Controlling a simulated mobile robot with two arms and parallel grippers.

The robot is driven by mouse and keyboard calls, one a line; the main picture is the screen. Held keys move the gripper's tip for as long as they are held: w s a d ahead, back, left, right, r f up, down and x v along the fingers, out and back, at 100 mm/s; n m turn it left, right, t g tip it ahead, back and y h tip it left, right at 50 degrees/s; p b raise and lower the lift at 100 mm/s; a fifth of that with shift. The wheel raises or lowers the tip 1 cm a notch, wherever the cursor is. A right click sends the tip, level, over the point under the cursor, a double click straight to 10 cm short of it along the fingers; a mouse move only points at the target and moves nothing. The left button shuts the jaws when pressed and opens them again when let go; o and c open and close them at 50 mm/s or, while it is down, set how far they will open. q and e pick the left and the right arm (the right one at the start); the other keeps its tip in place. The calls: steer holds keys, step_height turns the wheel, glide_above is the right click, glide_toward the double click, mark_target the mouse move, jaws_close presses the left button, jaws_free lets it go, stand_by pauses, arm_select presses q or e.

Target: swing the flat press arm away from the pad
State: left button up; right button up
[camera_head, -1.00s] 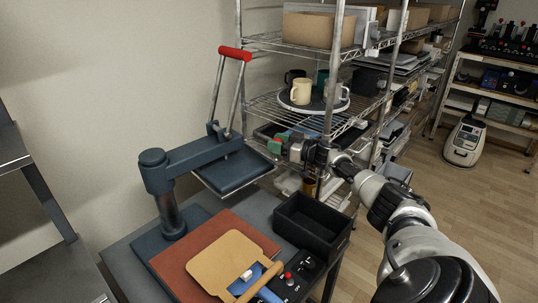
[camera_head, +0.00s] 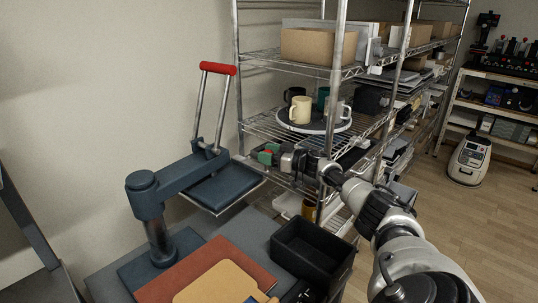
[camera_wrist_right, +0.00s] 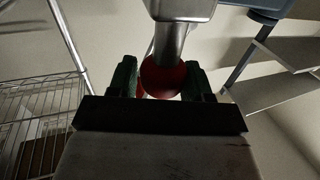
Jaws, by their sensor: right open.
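The flat press is blue-grey: a post (camera_head: 156,235), a press arm (camera_head: 178,178) and a flat plate (camera_head: 224,189) under its far end. The arm points right and back, and the plate hangs beyond the red-brown pad (camera_head: 210,270), not over it. A U-shaped metal handle with a red grip (camera_head: 218,68) stands up from the arm. My right gripper (camera_head: 268,154) is open and empty, right of the handle near the plate's far edge. In the right wrist view the red grip (camera_wrist_right: 163,78) shows end-on beyond the green fingertips. My left gripper is not seen.
A tan piece (camera_head: 222,283) lies on the pad. A black bin (camera_head: 310,250) stands right of it. A wire shelf (camera_head: 270,124) with mugs on a round tray (camera_head: 318,124) stands close behind my right gripper. The wall is close behind the press.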

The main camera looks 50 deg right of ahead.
steer(key=shift+o, duration=1.1)
steer(key=shift+w+f, duration=0.1)
steer(key=shift+w, duration=0.15)
steer(key=shift+o, duration=0.5)
steer(key=shift+w+d+f, duration=0.1)
steer(key=shift+w+f, duration=0.1)
steer(key=shift+w, duration=0.05)
steer(key=shift+s+r, duration=0.15)
steer(key=shift+s, duration=0.1)
steer(key=v, duration=1)
steer(key=shift+s+b, duration=0.2)
steer(key=shift+b, duration=0.25)
steer(key=shift+d, duration=0.1)
